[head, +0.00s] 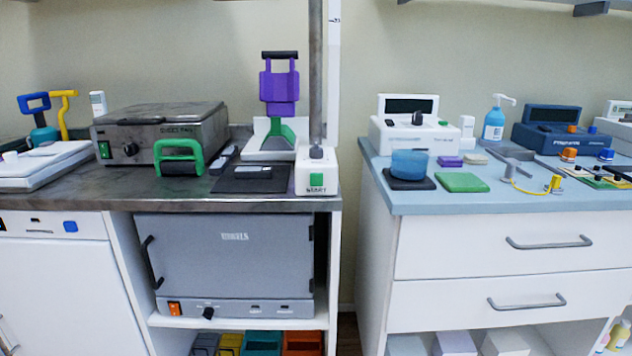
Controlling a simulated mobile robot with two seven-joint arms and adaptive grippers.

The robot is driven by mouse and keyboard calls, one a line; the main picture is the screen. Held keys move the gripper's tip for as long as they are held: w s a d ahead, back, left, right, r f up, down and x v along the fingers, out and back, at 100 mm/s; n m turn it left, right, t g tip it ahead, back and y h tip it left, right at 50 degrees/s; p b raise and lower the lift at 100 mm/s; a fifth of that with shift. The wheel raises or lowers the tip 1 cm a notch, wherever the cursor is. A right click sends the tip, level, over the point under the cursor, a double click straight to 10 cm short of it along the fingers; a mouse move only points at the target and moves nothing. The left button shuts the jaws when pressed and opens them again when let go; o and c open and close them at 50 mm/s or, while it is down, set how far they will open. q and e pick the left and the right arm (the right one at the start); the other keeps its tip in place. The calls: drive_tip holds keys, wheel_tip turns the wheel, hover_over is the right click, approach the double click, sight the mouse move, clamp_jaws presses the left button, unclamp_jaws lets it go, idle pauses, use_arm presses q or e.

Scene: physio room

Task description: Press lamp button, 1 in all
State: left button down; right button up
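No lamp is clearly recognisable in the head view. A white box (304,180) at the front right corner of the dark counter carries a small green button (317,180) with lettering that looks like START, and a grey knob on top. Other buttons show: a green one (104,150) on the metal heater box, a blue one (70,226) on the white panel under the counter, and an orange switch (174,308) on the grey towel cabinet. I cannot tell which belongs to a lamp. Neither of my grippers is in view.
The dark counter (60,192) at left and the blue-topped drawer unit (410,200) at right are separated by a narrow gap. A vertical post (318,70) rises behind the white box. A green handle (180,147) and a purple-handled device (279,85) stand nearby.

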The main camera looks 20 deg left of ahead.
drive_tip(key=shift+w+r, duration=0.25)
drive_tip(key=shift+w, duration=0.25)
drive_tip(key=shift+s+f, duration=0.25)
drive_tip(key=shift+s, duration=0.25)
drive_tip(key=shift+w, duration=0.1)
